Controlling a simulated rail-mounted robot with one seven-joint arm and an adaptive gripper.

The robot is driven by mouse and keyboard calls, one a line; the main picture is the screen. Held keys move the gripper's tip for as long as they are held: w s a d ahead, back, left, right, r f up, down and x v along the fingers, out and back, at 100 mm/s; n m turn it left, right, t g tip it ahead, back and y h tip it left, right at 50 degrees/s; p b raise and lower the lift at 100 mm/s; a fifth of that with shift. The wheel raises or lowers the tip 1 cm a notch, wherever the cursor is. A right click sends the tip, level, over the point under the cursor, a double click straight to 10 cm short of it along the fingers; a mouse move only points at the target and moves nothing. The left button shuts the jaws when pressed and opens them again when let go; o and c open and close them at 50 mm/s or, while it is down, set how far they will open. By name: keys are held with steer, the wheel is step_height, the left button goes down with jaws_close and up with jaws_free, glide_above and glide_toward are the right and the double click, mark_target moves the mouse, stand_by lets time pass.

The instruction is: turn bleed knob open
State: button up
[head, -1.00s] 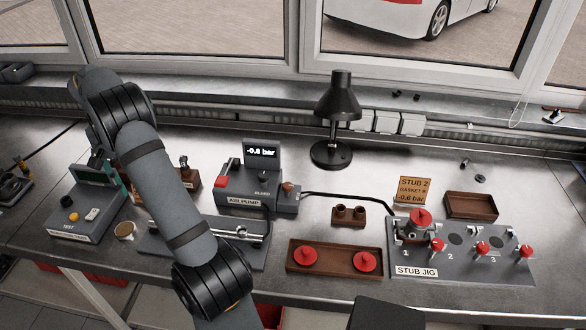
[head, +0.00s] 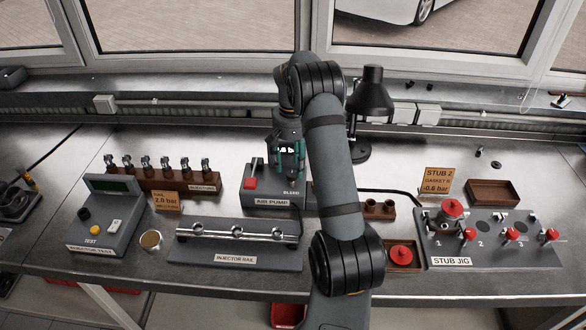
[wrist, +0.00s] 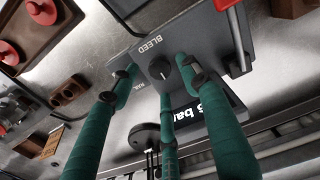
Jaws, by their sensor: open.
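The pump display (wrist: 215,112) is partly hidden by a finger and "bar" is readable.
The black lamp (head: 371,100) stands close behind and right of my arm. The injector rail (head: 236,245) lies in front of the pump, the injector rack (head: 165,183) to its left. The stub jig (head: 480,255) and a tray with red caps (head: 402,254) are at right.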

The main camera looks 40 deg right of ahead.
mark_target(292, 176)
steer(key=shift+f, duration=1.45)
steer(key=shift+c, duration=0.8)
steer(key=c, duration=1)
